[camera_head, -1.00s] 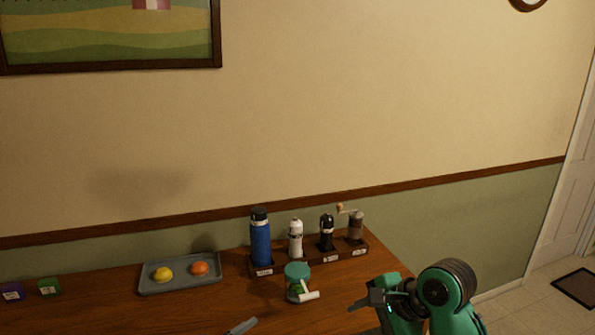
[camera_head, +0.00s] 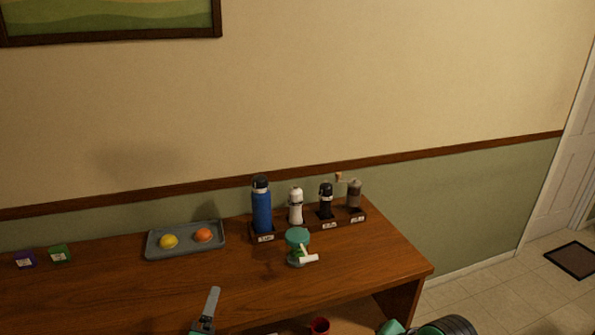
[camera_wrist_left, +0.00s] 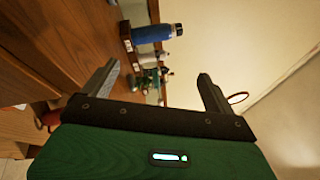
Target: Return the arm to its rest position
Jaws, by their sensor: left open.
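My left gripper (camera_head: 211,298) is at the bottom of the head view, over the front part of the wooden counter, with one grey finger showing and pointing up the picture. In the left wrist view my left gripper (camera_wrist_left: 157,72) is open, its two fingers wide apart with nothing between them. Beyond the fingers the wrist view shows the blue bottle (camera_wrist_left: 157,33) and the rack items, turned sideways. Of my right arm only a green and black part (camera_head: 440,326) shows at the bottom right edge; its gripper is out of view.
The counter (camera_head: 130,290) holds a grey tray (camera_head: 150,252) with a lemon and an orange, purple and green boxes, and a teal-lidded jar (camera_head: 297,236). A labelled rack (camera_head: 345,225) holds bottles and grinders.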

